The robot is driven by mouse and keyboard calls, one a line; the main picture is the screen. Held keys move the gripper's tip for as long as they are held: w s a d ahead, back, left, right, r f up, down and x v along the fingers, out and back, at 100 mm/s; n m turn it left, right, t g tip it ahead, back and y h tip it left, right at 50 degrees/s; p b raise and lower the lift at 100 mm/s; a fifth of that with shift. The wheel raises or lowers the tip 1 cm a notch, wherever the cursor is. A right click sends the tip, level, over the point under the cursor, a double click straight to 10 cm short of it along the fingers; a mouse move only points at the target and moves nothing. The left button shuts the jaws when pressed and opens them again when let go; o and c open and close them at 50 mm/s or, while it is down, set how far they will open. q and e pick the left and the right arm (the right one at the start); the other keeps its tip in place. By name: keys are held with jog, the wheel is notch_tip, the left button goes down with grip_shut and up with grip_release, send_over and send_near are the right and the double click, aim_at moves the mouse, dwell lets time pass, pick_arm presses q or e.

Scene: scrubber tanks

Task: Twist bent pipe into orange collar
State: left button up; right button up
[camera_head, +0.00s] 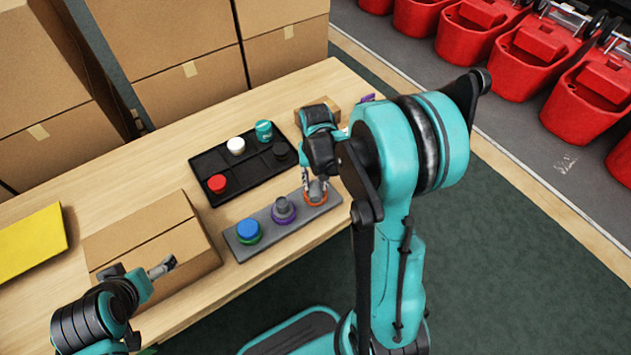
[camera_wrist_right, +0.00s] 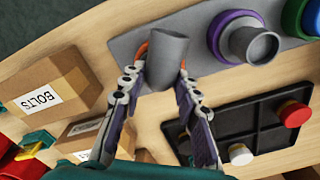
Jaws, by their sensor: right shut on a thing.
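The grey bent pipe (camera_head: 316,188) stands at the orange collar (camera_head: 322,198) on the right end of a grey base plate (camera_head: 262,238). The pipe (camera_wrist_right: 168,52) and part of the orange collar (camera_wrist_right: 142,50) also show in the right wrist view. My right gripper (camera_head: 314,184) is shut on the pipe, one finger on each side. How deep the pipe sits in the collar is hidden. My left gripper (camera_head: 163,267) hangs by the cardboard box at the lower left, away from the plate; its jaw opening is unclear.
The plate also bears a purple collar (camera_head: 284,213) with a grey pipe and a blue-green part (camera_head: 248,231). A black tray (camera_head: 205,166) behind holds red, white, teal and dark pieces. Cardboard boxes (camera_head: 160,240) stand nearby. A yellow item (camera_head: 30,243) lies far left.

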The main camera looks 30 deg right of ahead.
jog(key=shift+m, duration=0.5)
jog(key=shift+m, duration=0.8)
jog(key=shift+m, duration=0.7)
jog(key=shift+a+m, duration=0.1)
jog(key=shift+m, duration=0.7)
grip_shut()
jog(key=shift+f+b, duration=0.45)
jog(key=shift+b, duration=0.15)
